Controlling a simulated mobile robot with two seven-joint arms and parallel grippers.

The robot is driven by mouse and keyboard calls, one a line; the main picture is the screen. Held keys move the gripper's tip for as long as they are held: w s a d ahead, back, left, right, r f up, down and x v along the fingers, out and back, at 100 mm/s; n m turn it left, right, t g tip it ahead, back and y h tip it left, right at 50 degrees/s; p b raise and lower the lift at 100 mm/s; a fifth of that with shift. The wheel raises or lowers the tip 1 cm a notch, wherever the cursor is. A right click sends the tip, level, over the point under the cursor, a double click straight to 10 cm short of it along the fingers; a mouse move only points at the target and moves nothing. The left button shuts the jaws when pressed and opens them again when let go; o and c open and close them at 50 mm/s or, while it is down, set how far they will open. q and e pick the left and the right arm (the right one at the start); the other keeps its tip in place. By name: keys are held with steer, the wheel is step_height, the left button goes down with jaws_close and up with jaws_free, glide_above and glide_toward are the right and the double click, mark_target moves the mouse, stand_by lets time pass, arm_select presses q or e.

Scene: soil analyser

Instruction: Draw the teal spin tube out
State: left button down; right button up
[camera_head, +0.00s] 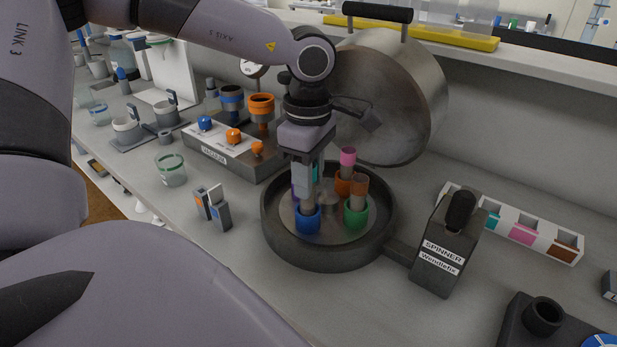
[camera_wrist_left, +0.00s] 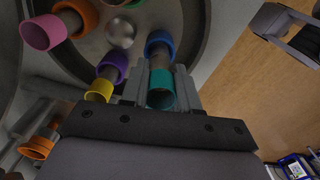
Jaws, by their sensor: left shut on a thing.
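The teal spin tube shows its teal top (camera_wrist_left: 161,92) between the fingers of my left gripper (camera_wrist_left: 158,88) in the wrist view, and the gripper is shut on it. A blue holder (camera_wrist_left: 159,43) is around or just beyond its lower part; whether the tube is still seated is unclear. In the head view my left gripper (camera_head: 306,180) points down into the spinner bowl (camera_head: 325,258) above the blue holder (camera_head: 308,220), hiding most of the tube. A pink-topped tube (camera_head: 348,157) and a brown-topped tube (camera_head: 358,185) stand in other holders. My right gripper is not in view.
The spinner's lid (camera_head: 400,95) stands open behind my wrist. A control box (camera_head: 445,245) stands right of the bowl. A white rack (camera_head: 510,232) with teal, pink and brown marks lies farther right. A vacuum block (camera_head: 215,155) and a glass beaker (camera_head: 171,170) stand left.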

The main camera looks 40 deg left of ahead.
arm_select(q)
steer(key=shift+r+p, duration=1.2)
steer(key=shift+r, duration=1.15)
